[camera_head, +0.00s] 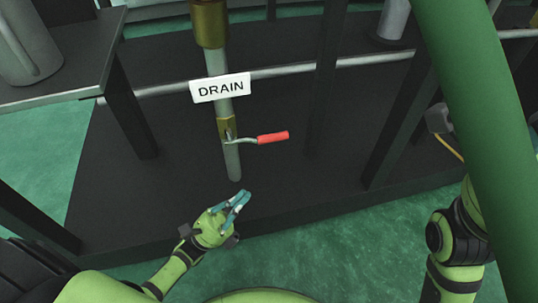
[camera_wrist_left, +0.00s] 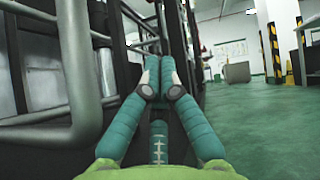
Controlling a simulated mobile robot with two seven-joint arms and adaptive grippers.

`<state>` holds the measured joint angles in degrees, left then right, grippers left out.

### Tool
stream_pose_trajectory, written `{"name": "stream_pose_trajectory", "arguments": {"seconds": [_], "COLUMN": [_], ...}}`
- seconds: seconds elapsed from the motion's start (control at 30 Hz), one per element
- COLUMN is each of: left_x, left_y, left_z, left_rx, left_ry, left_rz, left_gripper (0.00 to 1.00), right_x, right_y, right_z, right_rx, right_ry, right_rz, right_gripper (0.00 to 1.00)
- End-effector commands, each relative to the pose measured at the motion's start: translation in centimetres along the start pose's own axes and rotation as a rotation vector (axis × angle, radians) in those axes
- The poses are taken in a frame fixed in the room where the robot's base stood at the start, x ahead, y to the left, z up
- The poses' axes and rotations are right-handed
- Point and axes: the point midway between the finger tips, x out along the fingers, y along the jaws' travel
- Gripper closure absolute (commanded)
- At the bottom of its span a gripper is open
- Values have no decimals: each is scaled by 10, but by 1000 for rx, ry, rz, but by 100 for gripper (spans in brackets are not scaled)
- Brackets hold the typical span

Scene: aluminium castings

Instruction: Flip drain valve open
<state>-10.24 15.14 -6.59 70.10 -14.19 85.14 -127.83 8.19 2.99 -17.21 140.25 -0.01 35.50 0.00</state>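The drain valve (camera_head: 227,128) is a brass body on a vertical grey pipe below a white DRAIN sign (camera_head: 220,88). Its lever has a red grip (camera_head: 273,137) and sticks out to the right, crosswise to the pipe. My left gripper (camera_head: 240,198) is below the valve, near the pipe's lower end and apart from the lever. In the left wrist view its teal fingers (camera_wrist_left: 159,66) are together with nothing between them. Part of my right arm (camera_head: 458,235) shows at the right, but its gripper does not.
Dark posts stand left and right of the pipe, and a horizontal grey pipe (camera_head: 290,69) runs behind it. A dark shelf (camera_head: 60,95) with a metal vessel (camera_head: 28,50) is at the left. Green floor (camera_head: 330,235) lies in front.

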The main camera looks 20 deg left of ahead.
Motion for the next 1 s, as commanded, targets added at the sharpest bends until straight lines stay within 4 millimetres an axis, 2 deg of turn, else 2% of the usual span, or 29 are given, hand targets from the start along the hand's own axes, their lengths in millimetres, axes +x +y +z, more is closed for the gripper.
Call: {"name": "stream_pose_trajectory", "arguments": {"seconds": [0.17,0.6,0.8,1.0], "left_x": [16,104,121,127], "left_y": [0,0,0,0], "left_z": [1,2,22,28], "left_rx": [0,0,-1,-2], "left_ry": [-2,-2,0,1], "left_rz": [-2,-3,-1,1], "left_gripper": [100,100,100,100], "right_x": [0,-3,-3,-1], "right_y": [0,0,0,0], "right_z": [1,1,2,1], "right_rx": [0,1,1,1], "right_ry": [-6,-13,-12,-6], "right_rz": [2,4,3,0], "right_gripper": [52,52,52,52]}}
